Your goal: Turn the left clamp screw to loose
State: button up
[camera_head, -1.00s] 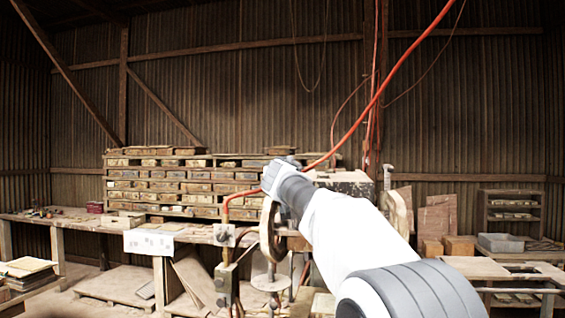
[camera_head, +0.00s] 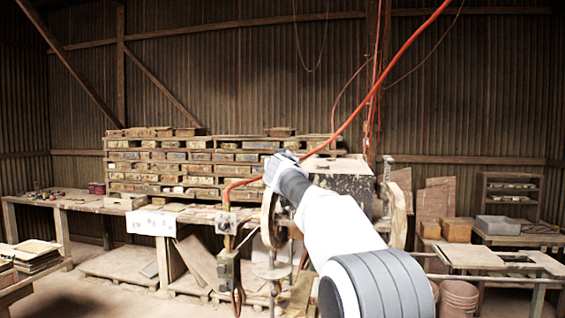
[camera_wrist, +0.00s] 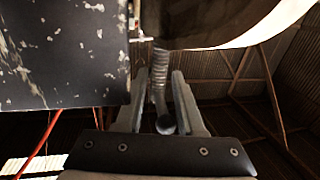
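My gripper (camera_head: 277,166) is at the upper left of the tile press (camera_head: 345,180) in the head view. In the wrist view, a ribbed, screw-like rod with a round dark end (camera_wrist: 160,92) stands between the two fingers of my gripper (camera_wrist: 160,76). The fingers are apart, with a gap seen on each side of the rod; I see no firm contact. In the head view, the left clamp screw cannot be made out behind my gripper and arm. Another upright screw (camera_head: 387,170) shows at the press's right side.
A dark, chipped block (camera_wrist: 65,55) fills the upper left of the wrist view, close to the fingers. A round wheel (camera_head: 268,222) stands below my gripper. A red cable (camera_head: 365,108) hangs across the front.

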jog(key=shift+d, duration=0.15)
grip_shut()
jog(key=shift+y, duration=0.3)
jog(key=shift+n+y+p, duration=0.3)
jog(key=shift+n+p, duration=0.1)
jog(key=shift+n+y, duration=0.3)
jog(key=shift+y, duration=0.2)
jog(key=shift+o, duration=2.3)
grip_release()
